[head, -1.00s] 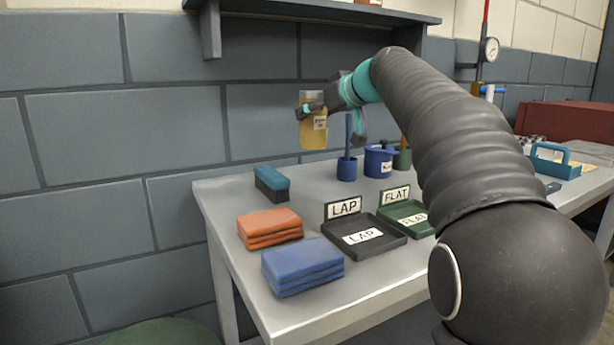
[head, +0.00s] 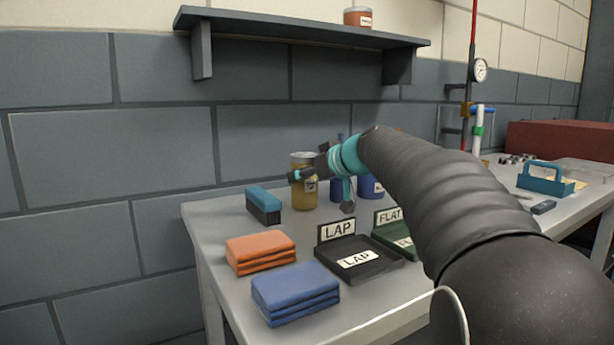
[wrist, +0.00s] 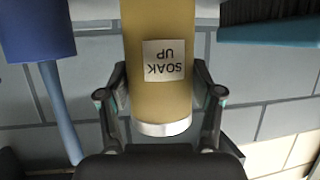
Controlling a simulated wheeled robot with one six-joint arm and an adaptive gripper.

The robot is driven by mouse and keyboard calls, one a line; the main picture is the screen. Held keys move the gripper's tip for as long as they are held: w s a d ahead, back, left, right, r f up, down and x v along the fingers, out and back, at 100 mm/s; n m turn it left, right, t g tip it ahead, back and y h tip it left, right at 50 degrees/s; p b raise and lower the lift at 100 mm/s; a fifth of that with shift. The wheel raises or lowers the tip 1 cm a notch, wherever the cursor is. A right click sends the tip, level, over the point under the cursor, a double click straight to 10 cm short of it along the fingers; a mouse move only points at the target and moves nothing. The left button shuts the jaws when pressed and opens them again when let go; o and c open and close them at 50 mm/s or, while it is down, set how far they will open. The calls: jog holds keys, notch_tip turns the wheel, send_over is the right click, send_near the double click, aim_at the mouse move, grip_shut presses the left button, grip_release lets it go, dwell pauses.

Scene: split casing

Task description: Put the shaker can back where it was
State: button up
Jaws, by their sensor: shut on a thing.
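The shaker can (head: 304,199) is yellow with a silvery lid and a white label; the wrist view shows it upside down, reading "SOAK UP" (wrist: 160,35). My gripper (head: 309,174) is shut around the can's side, with a finger on either side of it in the wrist view (wrist: 160,95). The can is upright over the back of the grey table (head: 215,240), right of the teal brush (head: 263,200). Its base is at or just above the tabletop; I cannot tell whether it touches.
Blue containers (head: 370,187) stand close right of the can, partly hidden by my gripper. Orange cloths (head: 260,247), blue cloths (head: 295,292), a black LAP tray (head: 385,268) and a green FLAT tray (head: 382,236) lie in front. A wall shelf (head: 290,27) holds an orange-red can (head: 357,17).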

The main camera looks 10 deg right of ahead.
jog(key=shift+f, duration=0.1)
jog(key=o, duration=1.4)
jog(key=shift+o, duration=0.2)
jog(key=shift+r, duration=0.25)
jog(key=b+v, duration=0.1)
jog(key=v, duration=1.1)
jog(key=shift+d+f, duration=0.1)
